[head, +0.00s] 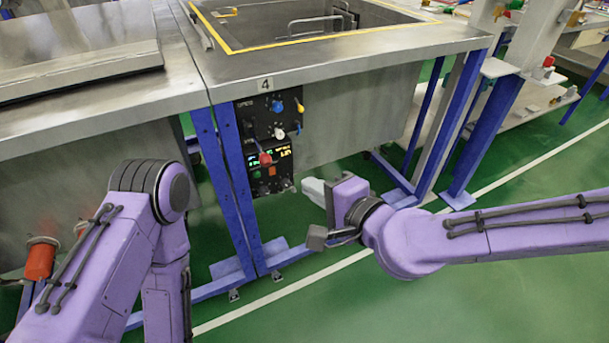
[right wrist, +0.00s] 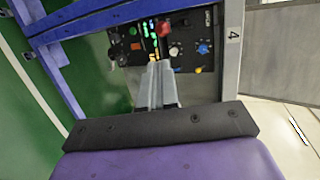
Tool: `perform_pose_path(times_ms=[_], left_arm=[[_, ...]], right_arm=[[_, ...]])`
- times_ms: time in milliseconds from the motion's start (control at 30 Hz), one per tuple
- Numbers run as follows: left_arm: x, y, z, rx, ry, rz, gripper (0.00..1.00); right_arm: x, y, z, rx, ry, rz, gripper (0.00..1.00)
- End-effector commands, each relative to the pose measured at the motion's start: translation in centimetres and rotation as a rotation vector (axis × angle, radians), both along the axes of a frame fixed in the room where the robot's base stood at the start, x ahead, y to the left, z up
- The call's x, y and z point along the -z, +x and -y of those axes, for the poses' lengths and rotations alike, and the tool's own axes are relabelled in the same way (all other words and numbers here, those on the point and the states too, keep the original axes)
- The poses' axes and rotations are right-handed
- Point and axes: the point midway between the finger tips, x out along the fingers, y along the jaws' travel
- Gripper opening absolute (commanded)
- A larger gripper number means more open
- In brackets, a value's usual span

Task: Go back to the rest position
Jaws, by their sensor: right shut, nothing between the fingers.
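My right gripper (head: 314,190) is in front of the lower part of the control panel (head: 272,143) of station 4, apart from it as far as I can tell. In the right wrist view the fingers (right wrist: 156,84) are together with nothing between them, pointing toward the panel (right wrist: 165,42). The panel carries a blue knob, a yellow knob, a white knob, a red knob and lit displays. My left arm (head: 150,225) is bent at the left of the head view; its gripper does not show.
The steel tank table (head: 340,48) with blue legs (head: 233,180) stands ahead, with another steel table (head: 90,115) to its left. A red cylindrical thing (head: 40,259) is at the far left. Green floor (head: 450,290) with a white line is open at the right front.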

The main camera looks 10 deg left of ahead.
Motion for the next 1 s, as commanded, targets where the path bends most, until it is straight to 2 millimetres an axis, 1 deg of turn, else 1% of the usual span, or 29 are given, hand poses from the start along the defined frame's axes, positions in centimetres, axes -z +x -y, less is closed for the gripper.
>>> perform_pose_path(times_ms=[33,100,533,633,700,733,767,800,867,900,967,1000], left_arm=[[-0.4,0.0,0.0,0.0,0.0,0.0,0.4],[-0.5,0.0,0.0,0.0,0.0,0.0,0.4],[-0.5,0.0,0.0,0.0,0.0,0.0,0.4],[-0.5,0.0,0.0,0.0,0.0,0.0,0.4],[-0.5,0.0,0.0,0.0,0.0,0.0,0.4],[-0.5,0.0,0.0,-0.001,0.0,0.0,0.4],[-0.5,0.0,0.0,-0.001,0.0,0.0,0.4],[-0.9,0.0,0.0,0.0,0.0,0.0,0.4],[-2.0,0.0,0.0,0.0,0.0,0.0,0.4],[-2.8,0.0,0.0,0.0,0.0,0.0,0.4],[-4.0,0.0,0.0,0.0,0.0,0.0,0.4],[-4.8,0.0,0.0,0.0,0.0,0.0,0.4]], right_arm=[[-0.4,-0.1,0.1,-0.005,0.001,-0.002,0.0],[-0.4,-0.3,0.0,-0.012,0.0,-0.002,0.0],[-0.3,-0.4,-0.4,-0.026,-0.001,-0.003,0.0],[-0.3,-0.4,-0.3,-0.025,-0.004,0.0,0.0],[-0.4,0.1,0.2,0.002,-0.022,0.028,0.0],[0.3,0.6,1.0,0.034,-0.043,0.033,0.0],[1.7,0.9,1.8,0.061,-0.078,0.026,0.0],[3.9,1.2,3.1,0.095,-0.138,0.002,0.0],[8.0,0.8,5.3,0.137,-0.25,-0.056,0.0],[11.0,0.2,7.2,0.162,-0.334,-0.102,0.0],[15.3,-1.5,10.3,0.188,-0.464,-0.172,0.0],[17.8,-2.9,12.5,0.198,-0.553,-0.217,0.0]])
